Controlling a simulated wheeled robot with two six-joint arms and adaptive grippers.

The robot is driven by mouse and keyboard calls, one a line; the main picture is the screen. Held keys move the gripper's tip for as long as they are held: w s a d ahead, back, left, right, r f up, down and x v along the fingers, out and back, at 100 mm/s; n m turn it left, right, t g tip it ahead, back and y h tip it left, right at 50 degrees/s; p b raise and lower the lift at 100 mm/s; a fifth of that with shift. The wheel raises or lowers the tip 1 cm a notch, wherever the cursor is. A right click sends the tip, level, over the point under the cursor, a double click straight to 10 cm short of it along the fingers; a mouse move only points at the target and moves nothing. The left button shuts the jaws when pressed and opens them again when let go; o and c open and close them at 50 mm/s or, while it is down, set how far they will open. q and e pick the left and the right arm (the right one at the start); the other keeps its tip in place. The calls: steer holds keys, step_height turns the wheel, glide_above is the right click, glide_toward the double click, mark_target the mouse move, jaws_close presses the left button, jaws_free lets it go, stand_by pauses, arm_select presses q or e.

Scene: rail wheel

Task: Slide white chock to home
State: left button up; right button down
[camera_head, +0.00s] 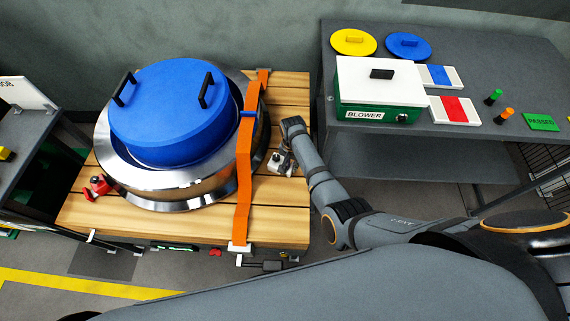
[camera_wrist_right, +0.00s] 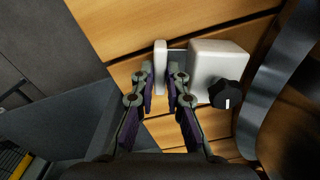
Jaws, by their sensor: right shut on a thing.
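The white chock (camera_wrist_right: 210,62) is a white block with a black knob, joined to an upright white plate (camera_wrist_right: 160,58). It lies on the wooden deck (camera_head: 285,205) at the right side of the rail wheel (camera_head: 180,190). In the right wrist view, a small gap shows between its block and the wheel's metal rim. My right gripper (camera_wrist_right: 161,74) is shut on the chock's upright plate. In the head view the gripper (camera_head: 285,150) partly covers the chock (camera_head: 277,164). My left gripper is not in view.
A blue cover (camera_head: 170,110) with black handles sits on the wheel. An orange strap (camera_head: 244,180) crosses it. A red chock (camera_head: 98,187) is at the wheel's left. A grey table (camera_head: 460,70) on the right holds a green blower box (camera_head: 380,100), discs and tiles.

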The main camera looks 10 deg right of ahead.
steer(key=shift+w+a+b, duration=0.55)
steer(key=shift+w+a, duration=0.1)
steer(key=shift+a, duration=0.3)
steer(key=shift+w+a, duration=0.25)
steer(key=shift+a, duration=0.05)
steer(key=c, duration=1.2)
jaws_free()
steer(key=shift+o, duration=0.2)
steer(key=shift+w, duration=0.1)
step_height(320, 180, up, 6)
steer(key=p, duration=0.6)
steer(key=shift+r, duration=0.1)
